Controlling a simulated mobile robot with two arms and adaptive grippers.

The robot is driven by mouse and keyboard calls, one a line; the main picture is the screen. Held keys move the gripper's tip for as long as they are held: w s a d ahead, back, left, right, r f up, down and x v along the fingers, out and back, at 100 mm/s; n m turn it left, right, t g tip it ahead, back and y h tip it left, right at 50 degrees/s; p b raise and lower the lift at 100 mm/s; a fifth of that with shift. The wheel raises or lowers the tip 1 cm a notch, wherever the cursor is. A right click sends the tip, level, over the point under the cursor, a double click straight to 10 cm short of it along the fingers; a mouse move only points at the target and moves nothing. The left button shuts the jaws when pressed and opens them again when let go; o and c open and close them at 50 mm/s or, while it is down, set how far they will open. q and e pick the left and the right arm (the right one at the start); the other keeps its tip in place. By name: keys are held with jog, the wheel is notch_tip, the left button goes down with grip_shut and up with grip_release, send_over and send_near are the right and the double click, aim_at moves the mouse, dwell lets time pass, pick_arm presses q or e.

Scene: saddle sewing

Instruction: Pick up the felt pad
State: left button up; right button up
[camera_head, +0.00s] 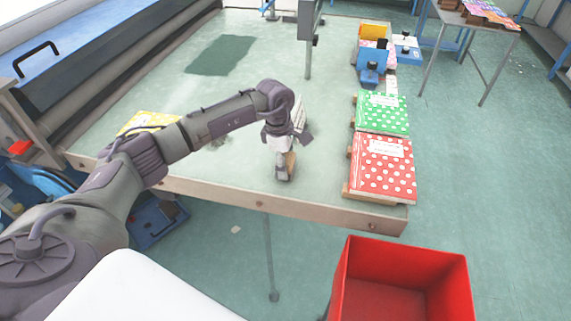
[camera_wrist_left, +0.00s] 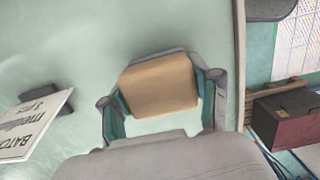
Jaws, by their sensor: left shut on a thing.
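A tan block-like piece, which I take to be the felt pad (camera_wrist_left: 158,86), sits between the two fingers of my left gripper (camera_wrist_left: 162,98) in the left wrist view. In the head view my left gripper (camera_head: 284,172) points down over the front part of the work table (camera_head: 225,165), and a bit of the tan pad (camera_head: 291,160) shows beside its fingers. The gripper is shut on the pad. I cannot tell whether the pad is clear of the table. My right gripper is in neither view.
A printed batch card (camera_wrist_left: 35,125) stands near the gripper. A yellow box (camera_head: 148,121) lies left. A red bin (camera_head: 455,290) stands in front, below the table.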

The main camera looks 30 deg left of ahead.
aim_at(289, 160)
pick_arm(q)
jog(key=r, duration=0.1)
jog(key=r+b, duration=0.1)
jog(key=d+r+b, duration=0.1)
jog(key=r, duration=0.1)
jog(key=shift+s, duration=0.25)
jog(key=s+d+r+b, duration=0.3)
jog(key=s+d+r, duration=0.2)
jog(key=d, duration=0.4)
jog(key=shift+s+r+b, duration=0.25)
jog(key=shift+r+b, duration=0.1)
jog(key=shift+r, duration=0.55)
jog(key=shift+d, duration=0.1)
